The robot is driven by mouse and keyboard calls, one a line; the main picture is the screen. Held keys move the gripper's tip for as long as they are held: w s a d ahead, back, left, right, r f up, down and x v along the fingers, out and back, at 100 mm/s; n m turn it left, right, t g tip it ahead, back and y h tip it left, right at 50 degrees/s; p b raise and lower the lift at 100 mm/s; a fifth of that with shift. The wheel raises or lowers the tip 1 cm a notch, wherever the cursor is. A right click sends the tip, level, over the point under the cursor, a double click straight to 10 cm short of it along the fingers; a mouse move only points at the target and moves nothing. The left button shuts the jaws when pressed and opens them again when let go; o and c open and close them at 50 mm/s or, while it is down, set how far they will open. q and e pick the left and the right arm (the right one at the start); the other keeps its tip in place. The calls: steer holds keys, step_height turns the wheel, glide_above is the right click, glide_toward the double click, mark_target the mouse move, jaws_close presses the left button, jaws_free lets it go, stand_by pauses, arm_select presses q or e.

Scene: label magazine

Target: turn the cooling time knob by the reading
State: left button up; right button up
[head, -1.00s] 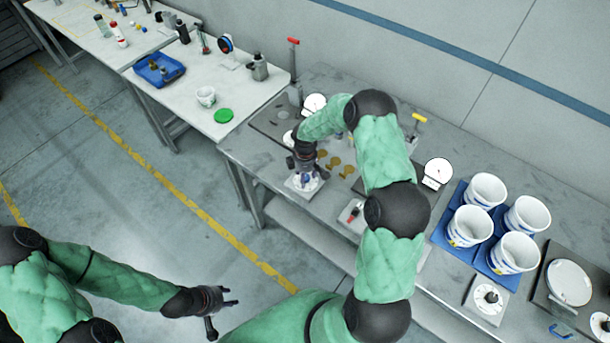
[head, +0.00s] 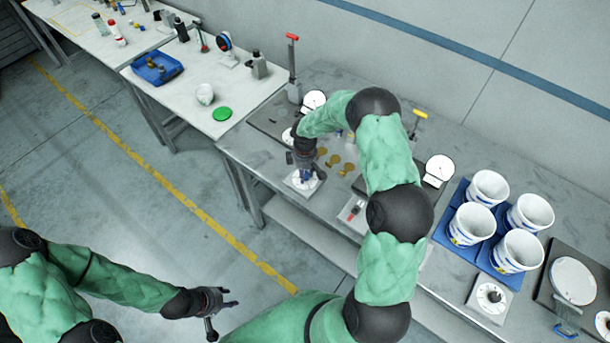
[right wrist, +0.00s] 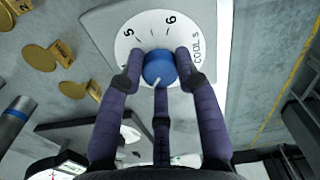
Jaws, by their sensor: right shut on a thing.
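The cooling time knob is a blue round knob (right wrist: 158,68) with a pale pointer line, at the centre of a white dial (right wrist: 128,42) marked with 5, 6 and "COOL S". The dial is on a grey-white plate, seen at the table's front left in the head view (head: 304,182). My right gripper (right wrist: 158,72) is shut on the blue knob, its purple fingers around it. In the head view my right gripper (head: 305,172) points down onto the dial and hides most of it. My left gripper (head: 228,297) hangs over the floor, away from the table, its fingers apart and empty.
Round gauges (head: 439,168) stand behind my right arm. Brass tags (right wrist: 40,58) lie beside the dial plate. White tubs (head: 470,224) stand on blue mats at the right. Another dial plate (head: 490,297) sits at the front right. A second table (head: 205,60) is at the left.

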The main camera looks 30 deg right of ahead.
steer(key=m+b, duration=0.5)
steer(key=shift+w+f, duration=0.1)
steer(key=shift+f, duration=0.1)
steer(key=m+b, duration=0.2)
steer(key=m, duration=0.2)
steer(key=shift+r, duration=0.15)
jaws_close()
steer(key=shift+m+b, duration=0.35)
steer(key=shift+m, duration=0.05)
steer(key=shift+r, duration=0.15)
steer(key=o, duration=0.9)
jaws_free()
steer(key=shift+w, duration=0.1)
steer(key=shift+o, duration=1.1)
step_height(320, 180, up, 12)
